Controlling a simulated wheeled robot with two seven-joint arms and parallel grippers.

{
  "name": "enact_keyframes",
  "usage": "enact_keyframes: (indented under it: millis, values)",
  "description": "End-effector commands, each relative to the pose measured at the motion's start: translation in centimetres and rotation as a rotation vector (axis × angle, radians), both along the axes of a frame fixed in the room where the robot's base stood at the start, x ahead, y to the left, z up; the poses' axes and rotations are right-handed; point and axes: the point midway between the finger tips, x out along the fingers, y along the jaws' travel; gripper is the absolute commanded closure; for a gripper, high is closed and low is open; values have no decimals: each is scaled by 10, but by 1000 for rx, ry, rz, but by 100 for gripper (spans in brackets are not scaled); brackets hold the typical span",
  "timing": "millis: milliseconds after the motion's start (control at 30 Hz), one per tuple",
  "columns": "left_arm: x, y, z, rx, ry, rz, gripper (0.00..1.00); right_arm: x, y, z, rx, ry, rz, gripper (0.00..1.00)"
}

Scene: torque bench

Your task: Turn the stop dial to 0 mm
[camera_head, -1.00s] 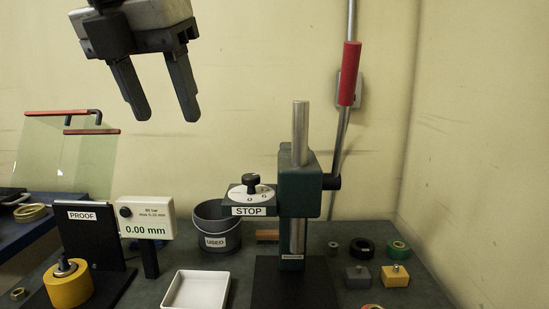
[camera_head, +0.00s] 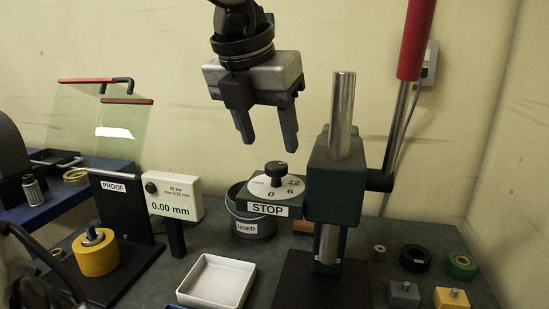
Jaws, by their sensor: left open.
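The stop dial (camera_head: 293,188) is a white disc with a black knob (camera_head: 276,170) on a dark green arm labelled STOP (camera_head: 267,209). Marks 0, 6 and 12 show on the disc; the 0 faces the front near the label. Which mark the knob points at cannot be told. My left gripper (camera_head: 268,146) is open and empty, fingers pointing down, above the dial and apart from it. A dark part at the lower left edge may be mine; my right gripper cannot be made out.
The green press (camera_head: 333,190) with a steel column and red-handled lever (camera_head: 417,40) stands right of the dial. Several small parts lie at right.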

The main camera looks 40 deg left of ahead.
Motion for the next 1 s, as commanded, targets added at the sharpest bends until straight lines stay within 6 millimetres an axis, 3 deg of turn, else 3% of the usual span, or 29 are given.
enact_keyframes:
  millis: [100, 300, 667, 700, 833, 867, 1000]
  values:
    - [8, 2, -22, 0, 5, -1, 47, 2, 1, 2, 4, -7, -1, 64]
    - [17, 4, -42, -1, 1, -1, 47, 3, 1, 3, 6, -9, -2, 64]
    - [19, 5, -48, -1, 0, 0, 47, 3, 1, 2, 6, -7, -2, 64]
    - [19, 5, -48, -1, 0, 0, 50, 3, 1, 2, 5, -7, -3, 64]
    - [19, 5, -48, -1, 0, 0, 86, 3, 1, 1, 5, -6, -3, 64]
    - [19, 5, -48, -1, 0, 0, 91, 2, 1, 1, 4, -6, -2, 64]
    - [19, 5, -47, -1, -1, -2, 91, 2, 1, 1, 4, -6, -2, 64]
